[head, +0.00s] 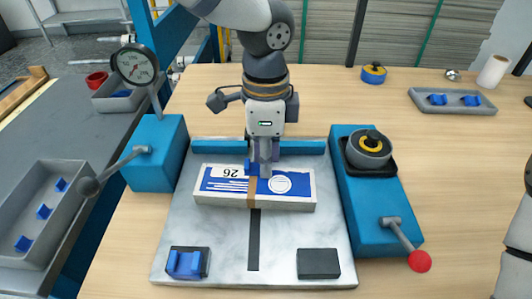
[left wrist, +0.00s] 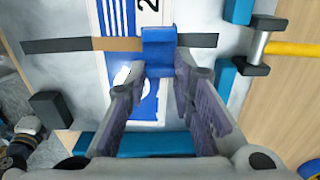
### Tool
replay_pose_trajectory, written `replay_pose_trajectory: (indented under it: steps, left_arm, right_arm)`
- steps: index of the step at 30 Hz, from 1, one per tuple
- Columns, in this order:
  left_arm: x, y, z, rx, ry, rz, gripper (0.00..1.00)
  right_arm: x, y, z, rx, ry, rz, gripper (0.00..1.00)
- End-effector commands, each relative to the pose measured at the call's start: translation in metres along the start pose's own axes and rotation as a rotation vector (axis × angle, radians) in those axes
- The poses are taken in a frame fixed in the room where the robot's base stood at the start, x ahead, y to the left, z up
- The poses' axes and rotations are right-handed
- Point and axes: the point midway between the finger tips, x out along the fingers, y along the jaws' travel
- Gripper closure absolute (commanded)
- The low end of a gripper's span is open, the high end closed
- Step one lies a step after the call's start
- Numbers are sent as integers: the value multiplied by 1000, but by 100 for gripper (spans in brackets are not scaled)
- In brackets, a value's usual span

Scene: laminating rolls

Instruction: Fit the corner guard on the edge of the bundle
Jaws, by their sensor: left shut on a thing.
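The white bundle (head: 215,197) with a blue printed label lies on a pale board (head: 200,250), with a brown strap (head: 251,200) across its middle. My left gripper (head: 262,172) points down at the bundle's far long side. It is shut on a blue corner guard (left wrist: 158,48), which also shows in the head view (head: 250,168). In the left wrist view, the guard lies over the strap line at the bundle's edge, between my fingertips (left wrist: 160,72). I cannot tell whether it is fully seated. Another blue corner guard (head: 184,263) sits on a dark block at the board's front left.
A bare dark block (head: 318,263) is at the board's front right. Blue stations flank the board: a gauge (head: 135,65) with a lever at left, a spool and red-knobbed lever (head: 418,260) at right. Grey trays (head: 45,180) hold blue pieces. The front middle of the board is clear.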

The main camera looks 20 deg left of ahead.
Motion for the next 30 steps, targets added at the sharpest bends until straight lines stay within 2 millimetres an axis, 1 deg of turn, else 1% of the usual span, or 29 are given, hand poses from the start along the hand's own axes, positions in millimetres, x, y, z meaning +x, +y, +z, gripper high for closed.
replay_pose_trajectory:
  steps: [2, 3, 6, 14, 17, 20, 24, 27, 30]
  left_arm:
    - [1, 0, 0, 0, 0, 1, 89]
    - [1, 0, 0, 0, 0, 1, 75]
    - [1, 0, 0, 0, 0, 1, 54]
    - [0, 0, 0, 0, 0, 0, 54]
    - [-7, -1, 0, -1, 2, -2, 54]
    - [-28, -2, 0, -2, 4, -5, 54]
    - [-68, -1, -1, -1, 3, -5, 54]
    - [-92, -1, 0, -1, 2, -4, 54]
    - [-109, -1, 0, 0, 1, -2, 54]
  right_arm:
    - [0, 0, 0, 0, -2, 0, 60]
    - [0, 0, 0, 0, -2, 0, 60]
    - [0, 0, 0, 0, -2, 0, 60]
    - [0, 0, 0, 0, -2, 0, 60]
    - [0, 0, 0, 0, -2, 0, 60]
    - [0, 0, 0, 0, -2, 0, 60]
    - [0, 0, 0, 0, -1, 0, 60]
    - [0, 0, 0, 0, -2, 0, 60]
    - [0, 0, 0, 0, -2, 0, 60]
